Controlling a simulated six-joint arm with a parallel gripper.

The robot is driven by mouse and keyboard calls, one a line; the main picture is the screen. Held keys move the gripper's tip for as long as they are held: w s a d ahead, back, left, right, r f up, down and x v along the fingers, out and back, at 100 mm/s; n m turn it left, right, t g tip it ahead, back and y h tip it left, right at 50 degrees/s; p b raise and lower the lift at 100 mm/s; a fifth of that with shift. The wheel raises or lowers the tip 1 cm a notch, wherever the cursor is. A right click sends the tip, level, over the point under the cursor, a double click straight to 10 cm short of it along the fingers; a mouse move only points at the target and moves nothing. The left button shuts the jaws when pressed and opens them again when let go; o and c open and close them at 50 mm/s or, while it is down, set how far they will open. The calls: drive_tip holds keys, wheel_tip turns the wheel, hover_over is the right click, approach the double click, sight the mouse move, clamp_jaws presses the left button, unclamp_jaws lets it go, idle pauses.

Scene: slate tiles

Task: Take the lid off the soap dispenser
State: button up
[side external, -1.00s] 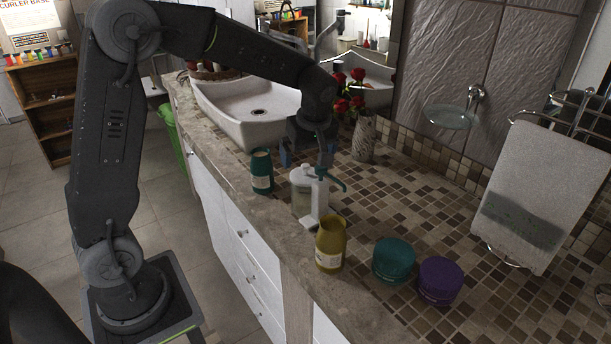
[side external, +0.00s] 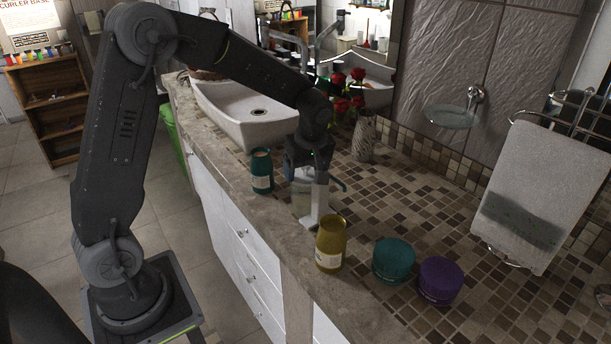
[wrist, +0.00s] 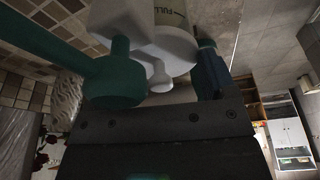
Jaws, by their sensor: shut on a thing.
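The soap dispenser (side external: 302,205) is white with a teal lever and stands upright near the counter's front edge. My gripper (side external: 307,172) is down over its top, shut on the lid. In the wrist view the white lid (wrist: 172,52) and its small knob (wrist: 160,80) show close to the gripper. The teal lever (wrist: 115,82) is in front at the left and hides part of the view. One dark blue finger (wrist: 209,72) shows beside the lid; the other is hidden. I cannot tell whether the lid is still seated.
A teal jar (side external: 262,171) stands left of the dispenser and a yellow jar (side external: 330,245) in front. Low teal (side external: 394,258) and purple (side external: 440,279) tubs are at the right. A vase with red roses (side external: 363,140) is behind.

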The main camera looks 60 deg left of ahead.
drive_tip(key=shift+c, duration=0.6)
